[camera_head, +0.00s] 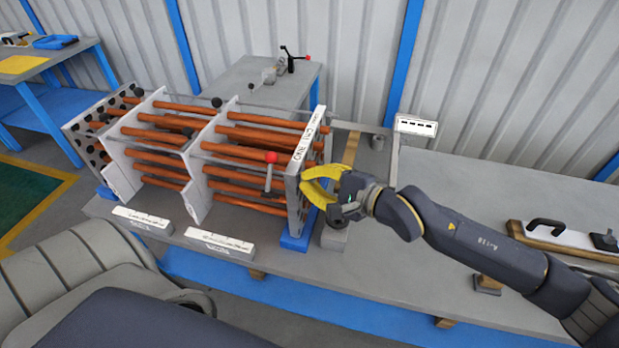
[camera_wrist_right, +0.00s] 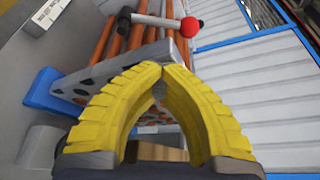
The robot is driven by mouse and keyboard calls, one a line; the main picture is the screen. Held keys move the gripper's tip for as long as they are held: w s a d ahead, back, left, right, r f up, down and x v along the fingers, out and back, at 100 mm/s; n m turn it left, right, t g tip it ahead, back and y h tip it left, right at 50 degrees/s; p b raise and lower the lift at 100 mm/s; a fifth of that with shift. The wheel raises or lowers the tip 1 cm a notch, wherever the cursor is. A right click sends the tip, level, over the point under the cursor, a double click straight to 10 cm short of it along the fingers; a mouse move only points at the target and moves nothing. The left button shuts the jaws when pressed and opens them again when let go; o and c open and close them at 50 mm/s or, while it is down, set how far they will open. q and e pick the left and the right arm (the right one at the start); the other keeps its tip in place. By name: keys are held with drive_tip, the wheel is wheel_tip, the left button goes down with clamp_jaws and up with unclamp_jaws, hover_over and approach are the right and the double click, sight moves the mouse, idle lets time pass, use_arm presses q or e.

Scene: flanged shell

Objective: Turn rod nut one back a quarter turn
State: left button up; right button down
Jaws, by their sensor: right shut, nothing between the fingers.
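The shell assembly is a bundle of copper-coloured tubes (camera_head: 165,135) held by upright grey plates on the bench. Its right end plate (camera_head: 294,195) has a labelled top edge and also shows in the right wrist view (camera_wrist_right: 172,52), with dark holes in its face. My right gripper (camera_head: 306,184) has yellow fingers and is at the outer face of this plate. Its fingertips (camera_wrist_right: 164,68) meet with nothing between them; whether they touch the plate is unclear. I cannot pick out rod nut one; the fingers cover part of the plate. My left gripper is not in view.
A red-knobbed lever (camera_head: 271,158) stands at the front of the bundle near the end plate; it also shows in the wrist view (camera_wrist_right: 190,27). Blue supports (camera_head: 296,242) sit under the plate. The bench (camera_head: 450,190) right of the gripper is mostly clear.

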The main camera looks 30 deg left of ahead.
drive_tip(key=n, duration=0.2)
drive_tip(key=n+t+y, duration=0.1)
drive_tip(key=n, duration=0.1)
drive_tip(key=shift+s+f+y, duration=0.1)
drive_tip(key=shift+s+y, duration=0.05)
drive_tip(key=shift+y, duration=0.15)
idle(0.4)
drive_tip(key=c, duration=2.1)
unclamp_jaws()
drive_tip(key=shift+c, duration=0.2)
drive_tip(key=o, duration=0.9)
drive_tip(key=shift+a, duration=0.1)
drive_tip(key=shift+n, duration=0.3)
wheel_tip(320, 180, up, 9)
drive_tip(key=shift+s+a+f, duration=0.1)
drive_tip(key=shift+f, duration=0.05)
drive_tip(key=shift+r, duration=0.7)
drive_tip(key=shift+o, duration=0.3)
